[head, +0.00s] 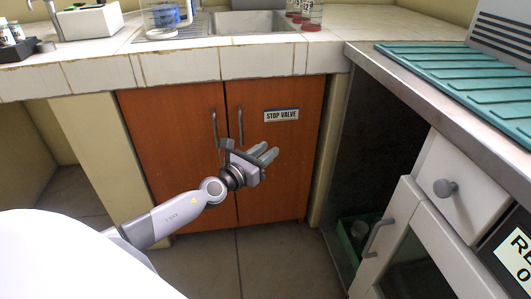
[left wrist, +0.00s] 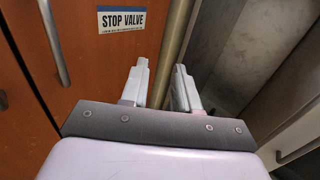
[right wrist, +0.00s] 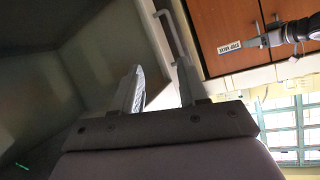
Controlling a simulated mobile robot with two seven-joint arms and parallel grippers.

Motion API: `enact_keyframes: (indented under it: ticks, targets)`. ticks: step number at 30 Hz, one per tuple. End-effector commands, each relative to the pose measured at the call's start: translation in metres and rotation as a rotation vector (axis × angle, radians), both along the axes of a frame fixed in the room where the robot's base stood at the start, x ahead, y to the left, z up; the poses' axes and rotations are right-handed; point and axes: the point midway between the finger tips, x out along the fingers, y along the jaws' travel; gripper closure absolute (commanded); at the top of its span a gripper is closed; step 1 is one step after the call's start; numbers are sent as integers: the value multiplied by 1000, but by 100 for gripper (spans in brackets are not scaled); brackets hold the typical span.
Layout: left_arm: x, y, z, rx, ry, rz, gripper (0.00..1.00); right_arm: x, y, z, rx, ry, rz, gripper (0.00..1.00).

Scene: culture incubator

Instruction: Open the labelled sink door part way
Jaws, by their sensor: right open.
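The labelled sink door (head: 290,190) is the right one of two orange-brown doors under the sink and looks shut. Its STOP VALVE label (head: 281,115) also shows in the left wrist view (left wrist: 135,19). Its upright bar handle (head: 240,125) is near its left edge and shows at the left of the left wrist view (left wrist: 54,40). My left gripper (head: 268,156) is open and empty in front of this door, below the label and right of the handle, not touching the handle. My right gripper (right wrist: 161,84) is open and empty, outside the head view.
The left sink door (head: 170,150) has its own handle (head: 215,128). A tiled counter (head: 180,67) with a sink (head: 250,23) is above. A white cabinet (head: 430,240) with a knob and bar handle stands at right. A green crate (head: 347,240) sits in the dark recess. Floor before the doors is clear.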

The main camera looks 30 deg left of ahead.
Motion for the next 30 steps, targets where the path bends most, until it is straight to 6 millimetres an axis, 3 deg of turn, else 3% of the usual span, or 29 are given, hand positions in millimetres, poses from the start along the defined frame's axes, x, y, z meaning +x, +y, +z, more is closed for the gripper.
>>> enact_keyframes:
  ticks: [9,12,17,19,20,30]
  targets:
    - [2,-1,0,0,0,-1,70,0,1,0,4,1,1,57]
    - [2,-1,0,0,0,-1,100,0,1,0,3,1,2,57]
    - [2,-1,0,0,0,0,99,0,1,0,3,1,1,57]
    - [2,-1,0,0,0,0,76,0,1,0,3,1,1,57]
    - [2,-1,0,0,0,0,70,0,1,0,3,1,1,57]
    - [0,0,0,0,1,0,70,0,1,1,2,-1,1,57]
